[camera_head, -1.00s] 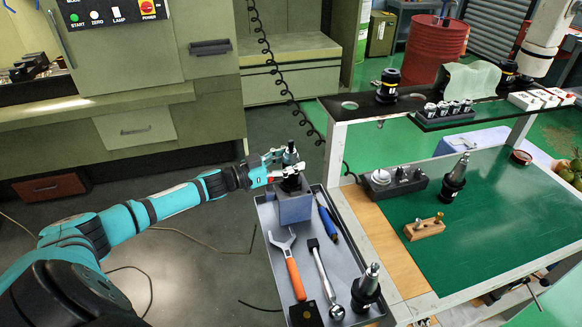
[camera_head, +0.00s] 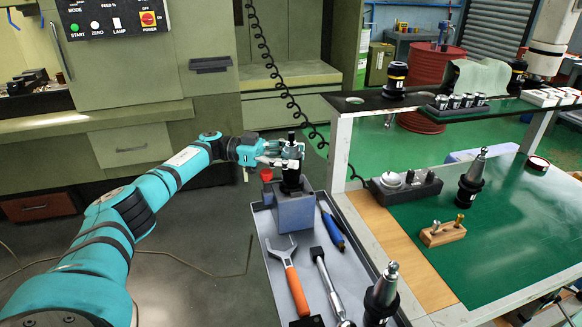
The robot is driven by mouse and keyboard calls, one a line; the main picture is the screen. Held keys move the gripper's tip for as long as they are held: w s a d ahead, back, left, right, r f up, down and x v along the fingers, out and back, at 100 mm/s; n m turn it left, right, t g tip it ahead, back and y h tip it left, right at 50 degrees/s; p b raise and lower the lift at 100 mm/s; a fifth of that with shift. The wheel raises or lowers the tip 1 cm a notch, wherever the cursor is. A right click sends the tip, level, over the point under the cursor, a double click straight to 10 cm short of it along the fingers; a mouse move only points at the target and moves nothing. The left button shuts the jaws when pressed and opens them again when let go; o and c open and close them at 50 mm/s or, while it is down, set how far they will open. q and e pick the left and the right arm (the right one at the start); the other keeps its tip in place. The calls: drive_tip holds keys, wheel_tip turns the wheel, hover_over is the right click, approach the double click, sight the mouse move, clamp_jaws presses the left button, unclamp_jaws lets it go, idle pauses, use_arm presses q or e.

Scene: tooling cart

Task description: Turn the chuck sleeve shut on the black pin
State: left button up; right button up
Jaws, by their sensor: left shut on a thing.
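A black chuck (camera_head: 291,179) stands upright in a grey block (camera_head: 295,212) at the far end of the grey tray on the cart. A short black pin (camera_head: 291,138) sticks up at its top. My left gripper (camera_head: 291,154) reaches in from the left at the height of the chuck's upper part. It is shut on the chuck sleeve, which its fingers largely hide. My right gripper is not in view.
The tray (camera_head: 262,222) also holds an orange-handled wrench (camera_head: 290,276), a ratchet (camera_head: 328,285), a blue-handled tool (camera_head: 332,228) and a black tool holder (camera_head: 381,297). A wooden block (camera_head: 442,233) with brass pieces lies on the green mat. A shelf edge (camera_head: 345,104) rises at right.

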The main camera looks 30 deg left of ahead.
use_arm(q)
drive_tip(key=shift+r, duration=0.1)
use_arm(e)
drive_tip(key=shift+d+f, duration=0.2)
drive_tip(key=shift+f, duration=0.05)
use_arm(q)
drive_tip(key=o, duration=1.2)
drive_tip(key=shift+d, duration=0.1)
drive_tip(key=shift+v, duration=3.8)
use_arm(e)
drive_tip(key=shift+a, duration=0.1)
use_arm(q)
drive_tip(key=shift+w, duration=0.1)
